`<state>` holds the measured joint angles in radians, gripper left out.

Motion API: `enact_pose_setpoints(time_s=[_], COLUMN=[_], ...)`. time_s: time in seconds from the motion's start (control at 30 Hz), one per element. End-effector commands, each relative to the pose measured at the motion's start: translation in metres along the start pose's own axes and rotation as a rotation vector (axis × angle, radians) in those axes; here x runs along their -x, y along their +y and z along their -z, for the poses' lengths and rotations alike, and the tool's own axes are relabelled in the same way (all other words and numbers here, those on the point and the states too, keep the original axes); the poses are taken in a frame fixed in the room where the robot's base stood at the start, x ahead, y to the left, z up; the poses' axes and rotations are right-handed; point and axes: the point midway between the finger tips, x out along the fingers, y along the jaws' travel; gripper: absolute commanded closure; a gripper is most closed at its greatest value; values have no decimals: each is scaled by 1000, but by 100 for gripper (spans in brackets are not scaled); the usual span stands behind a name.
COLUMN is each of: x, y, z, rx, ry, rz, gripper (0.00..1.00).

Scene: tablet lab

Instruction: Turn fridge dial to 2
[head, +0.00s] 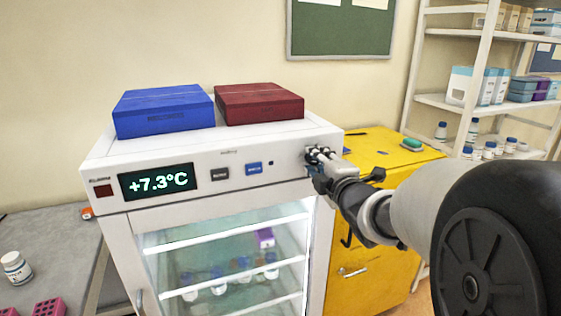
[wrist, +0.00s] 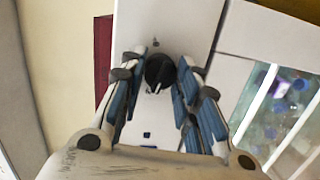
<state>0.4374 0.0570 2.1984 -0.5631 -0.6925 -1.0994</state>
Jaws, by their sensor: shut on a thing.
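The white fridge (head: 215,157) stands in the middle of the head view, its display (head: 157,181) reading +7.3°C. My gripper (head: 318,158) is at the right end of the fridge's front panel and hides the dial there in the head view. In the wrist view the round black dial (wrist: 159,71) with a pale pointer mark sits between the fingertips of my gripper (wrist: 158,78). The fingers are shut on the dial, one on each side. The numbers around the dial are too small to read.
A blue box (head: 163,110) and a dark red box (head: 259,103) lie on top of the fridge. A yellow cabinet (head: 383,190) stands close at its right, with shelves (head: 480,104) behind. A grey table (head: 45,245) with a bottle is at the left.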

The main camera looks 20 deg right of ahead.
Motion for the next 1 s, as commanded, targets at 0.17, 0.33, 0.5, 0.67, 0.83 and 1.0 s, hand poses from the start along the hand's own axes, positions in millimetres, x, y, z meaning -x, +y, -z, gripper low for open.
enact_pose_setpoints(time_s=[0.17,0.33,0.5,0.67,0.83,1.0], x=[0,0,0,0,0,2], y=[0,0,0,0,0,1], z=[0,0,0,0,0,0], rx=[5,4,3,3,3,3], ry=[0,0,0,0,0,-1], rz=[-1,-1,-1,-1,0,-1], gripper=[94,94,60,50,50,50])
